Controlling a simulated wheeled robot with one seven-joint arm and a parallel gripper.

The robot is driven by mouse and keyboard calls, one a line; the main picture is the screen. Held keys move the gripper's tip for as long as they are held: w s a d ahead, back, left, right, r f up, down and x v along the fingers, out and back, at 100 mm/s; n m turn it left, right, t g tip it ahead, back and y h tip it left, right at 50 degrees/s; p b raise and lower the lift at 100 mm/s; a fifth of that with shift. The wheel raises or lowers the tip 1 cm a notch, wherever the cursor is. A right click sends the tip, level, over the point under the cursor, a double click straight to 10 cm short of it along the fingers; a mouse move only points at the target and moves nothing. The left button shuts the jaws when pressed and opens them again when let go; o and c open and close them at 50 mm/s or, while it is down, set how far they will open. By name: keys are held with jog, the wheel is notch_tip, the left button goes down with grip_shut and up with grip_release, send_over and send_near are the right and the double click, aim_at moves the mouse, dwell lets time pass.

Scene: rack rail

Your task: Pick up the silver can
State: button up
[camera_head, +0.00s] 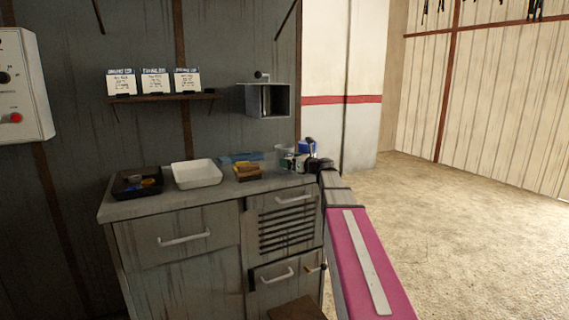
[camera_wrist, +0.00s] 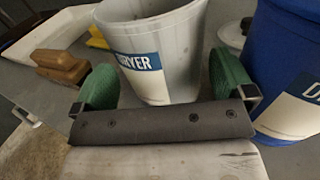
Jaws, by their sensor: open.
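The silver can (camera_wrist: 160,50), light grey with a blue and white label ending in "RYER", stands on the counter. It also shows in the head view (camera_head: 284,153), partly behind my gripper. My gripper (camera_wrist: 165,88) is open, with one green finger pad on each side of the can's lower part in the wrist view. I cannot tell whether the pads touch it. In the head view my gripper (camera_head: 303,163) is at the counter's right end, and its fingers are small there.
A blue can (camera_wrist: 290,70) with a white label stands close on the right. A small whitish round object (camera_wrist: 233,36) is behind. Left are a brown block (camera_wrist: 60,67), a yellow piece (camera_wrist: 97,38), a white tray (camera_head: 197,174) and a black tray (camera_head: 137,182). A shelf (camera_head: 165,97) hangs above.

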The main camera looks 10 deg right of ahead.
jog(key=x, duration=0.3)
jog(key=shift+w+a, duration=0.25)
jog(key=shift+w, duration=0.05)
jog(key=shift+c, duration=0.3)
jog(key=c, duration=0.7)
jog(key=shift+r, duration=0.15)
